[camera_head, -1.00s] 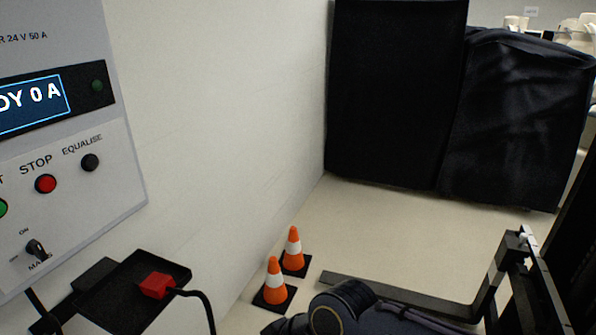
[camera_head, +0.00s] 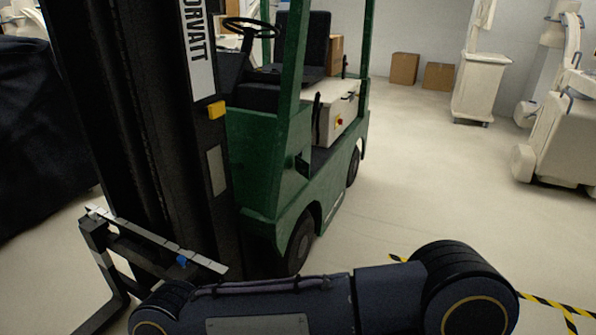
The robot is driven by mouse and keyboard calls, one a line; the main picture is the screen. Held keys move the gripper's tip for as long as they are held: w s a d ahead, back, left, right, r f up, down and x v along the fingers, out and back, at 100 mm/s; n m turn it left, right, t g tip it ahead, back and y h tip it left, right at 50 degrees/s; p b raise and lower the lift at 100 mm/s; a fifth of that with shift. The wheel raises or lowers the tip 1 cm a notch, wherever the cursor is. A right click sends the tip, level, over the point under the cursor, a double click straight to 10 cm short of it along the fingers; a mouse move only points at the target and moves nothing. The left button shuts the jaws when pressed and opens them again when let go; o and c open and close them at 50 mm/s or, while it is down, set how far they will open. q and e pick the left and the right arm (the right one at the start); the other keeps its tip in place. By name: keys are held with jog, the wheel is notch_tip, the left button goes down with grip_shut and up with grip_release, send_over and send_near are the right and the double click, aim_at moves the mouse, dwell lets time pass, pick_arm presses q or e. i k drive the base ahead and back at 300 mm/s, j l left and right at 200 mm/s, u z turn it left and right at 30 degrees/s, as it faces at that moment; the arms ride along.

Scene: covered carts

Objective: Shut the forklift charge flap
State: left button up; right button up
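The green forklift (camera_head: 262,150) stands left of centre, its dark mast (camera_head: 150,120) nearest me and its fork carriage (camera_head: 150,250) at the lower left. A cream housing (camera_head: 337,108) sits on its side behind the front post, with a small red and yellow switch on it. I cannot tell from here which part is the charge flap or whether it stands open. One of my arms crosses the bottom of the view. Neither of my grippers shows.
Black-and-yellow floor tape (camera_head: 545,302) lies at the lower right. Cardboard boxes (camera_head: 405,68) stand by the back wall. A white cart (camera_head: 481,88) and white equipment (camera_head: 560,130) stand at the right. The floor between them and the forklift is clear. A black-covered shape (camera_head: 40,130) is at the left.

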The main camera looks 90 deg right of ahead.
aim_at(303, 166)
jog(key=l+z, duration=0.1)
jog(key=z, duration=2.8)
jog(key=i+l+u, duration=0.3)
jog(key=i, duration=0.45)
jog(key=i+l+u, duration=0.3)
jog(key=i+l, duration=0.15)
jog(key=i, duration=0.3)
jog(key=i+l+u, duration=0.3)
jog(key=i+l, duration=0.3)
jog(key=i, duration=0.1)
